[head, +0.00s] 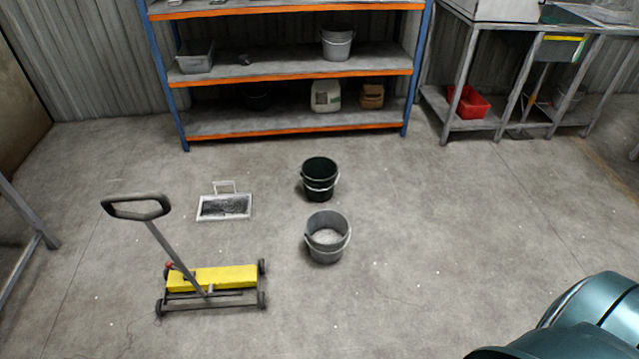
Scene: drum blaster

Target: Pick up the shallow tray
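A shallow tray (224,207) with a pale rim and dark contents or a dark bottom lies flat on the concrete floor, left of the middle in the head view. A thin pale frame like a handle (224,186) stands at its far edge. Neither gripper shows in the head view. A teal rounded part at the bottom right corner is mine, and it is well apart from the tray.
A yellow wheeled push tool (212,279) with an upright handle stands just in front of the tray. A black bucket (319,180) and a grey bucket (327,238) stand right of it. Behind is a blue-orange shelf (290,131). Floor at right is clear.

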